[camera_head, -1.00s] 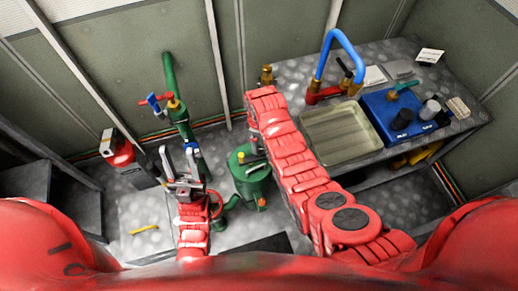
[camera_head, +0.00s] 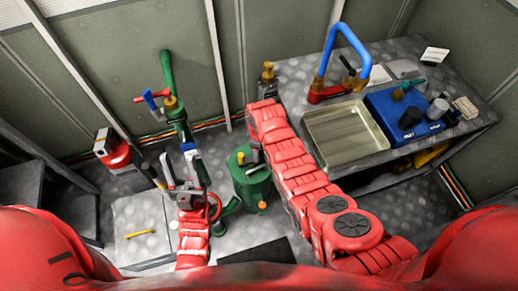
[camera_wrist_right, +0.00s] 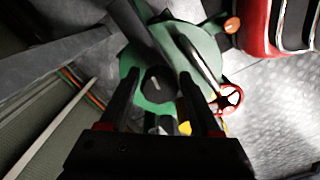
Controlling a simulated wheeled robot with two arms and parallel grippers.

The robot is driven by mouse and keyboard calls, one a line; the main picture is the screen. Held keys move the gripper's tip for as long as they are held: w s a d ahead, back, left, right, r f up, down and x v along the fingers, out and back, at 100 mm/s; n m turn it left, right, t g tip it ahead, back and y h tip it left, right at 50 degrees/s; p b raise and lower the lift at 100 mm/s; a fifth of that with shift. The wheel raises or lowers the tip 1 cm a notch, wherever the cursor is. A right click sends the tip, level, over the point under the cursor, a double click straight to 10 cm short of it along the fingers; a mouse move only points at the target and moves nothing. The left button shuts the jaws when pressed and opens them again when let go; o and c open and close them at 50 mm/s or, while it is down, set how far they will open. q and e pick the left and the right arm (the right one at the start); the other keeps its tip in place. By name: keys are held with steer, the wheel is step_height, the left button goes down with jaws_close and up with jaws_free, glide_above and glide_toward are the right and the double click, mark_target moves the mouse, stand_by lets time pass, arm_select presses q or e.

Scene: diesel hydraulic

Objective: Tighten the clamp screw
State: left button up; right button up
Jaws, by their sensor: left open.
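A green canister (camera_head: 252,190) stands on the floor in the middle, with small dark and yellow parts on its lid. In the right wrist view, a dark round knob (camera_wrist_right: 160,86) with a pale mark sits on the green canister top (camera_wrist_right: 185,45). I cannot tell surely which part is the clamp screw. My right gripper (camera_wrist_right: 162,100) is above the lid, its dark fingers spread on either side of the knob; contact is unclear. In the head view my right arm hides much of that hand. My left gripper (camera_head: 182,172) is open, left of the canister, near the green pipe (camera_head: 174,95).
A metal bench at the right holds a shallow tray (camera_head: 347,151), a blue box (camera_head: 392,125) and a blue bent pipe (camera_head: 340,30). A red extinguisher (camera_head: 113,150) stands at the left. A red handwheel (camera_wrist_right: 229,99) is beside the canister.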

jaws_close()
steer(key=m, duration=0.9)
steer(key=shift+m, duration=0.3)
steer(key=m, duration=0.9)
steer(key=shift+m, duration=0.4)
steer(key=shift+o, duration=1.4)
jaws_free()
